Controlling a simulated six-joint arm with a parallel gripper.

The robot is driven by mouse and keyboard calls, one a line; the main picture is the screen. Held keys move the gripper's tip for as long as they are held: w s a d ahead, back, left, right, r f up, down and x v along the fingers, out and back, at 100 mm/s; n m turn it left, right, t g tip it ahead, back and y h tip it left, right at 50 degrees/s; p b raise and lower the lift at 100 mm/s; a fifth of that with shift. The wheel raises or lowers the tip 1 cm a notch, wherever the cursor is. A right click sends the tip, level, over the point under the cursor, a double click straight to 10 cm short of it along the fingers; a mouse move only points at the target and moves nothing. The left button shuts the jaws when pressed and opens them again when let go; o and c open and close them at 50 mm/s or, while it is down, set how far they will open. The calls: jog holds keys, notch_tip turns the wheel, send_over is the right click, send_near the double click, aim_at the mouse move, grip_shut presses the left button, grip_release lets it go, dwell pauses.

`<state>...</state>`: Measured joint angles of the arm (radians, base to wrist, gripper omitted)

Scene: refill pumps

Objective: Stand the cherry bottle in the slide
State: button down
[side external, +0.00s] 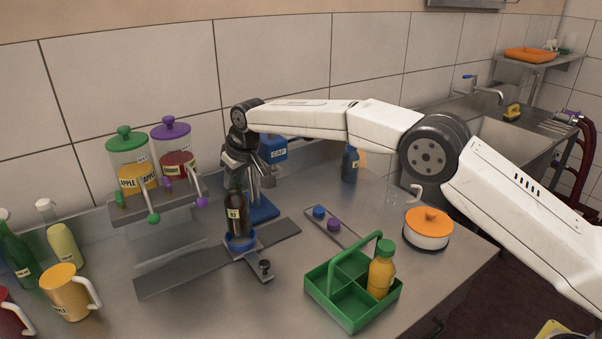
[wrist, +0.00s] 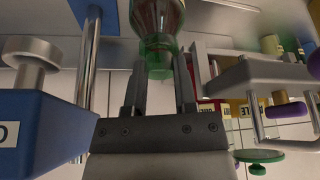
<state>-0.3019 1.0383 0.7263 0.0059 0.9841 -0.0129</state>
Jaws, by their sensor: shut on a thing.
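The cherry bottle (side external: 237,213), dark with a small yellow label, stands upright in the side external view. Its foot is at the blue round seat (side external: 240,243) of the slide (side external: 185,272); I cannot tell if it rests fully on the bottom. My gripper (side external: 238,178) is above it, pointing down and shut on its neck. In the wrist view the bottle (wrist: 158,25) shows greenish glass with red contents between the fingers of my gripper (wrist: 160,85). The fingers hide part of the neck.
A blue CAP press (side external: 273,150) stands just behind my gripper. Dispensers with green and purple lids (side external: 126,150) are at the left. A green crate (side external: 345,315) with an orange bottle (side external: 381,272) is at the front right. Blue and purple caps (side external: 334,224) lie on a strip between.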

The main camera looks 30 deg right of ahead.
aim_at(238, 187)
jog(key=shift+f, duration=0.5)
dwell(0.4)
jog(key=shift+f, duration=1.6)
dwell(1.3)
jog(key=shift+c, duration=1.7)
grip_release()
jog(key=shift+f, duration=0.1)
jog(key=shift+r, duration=4.55)
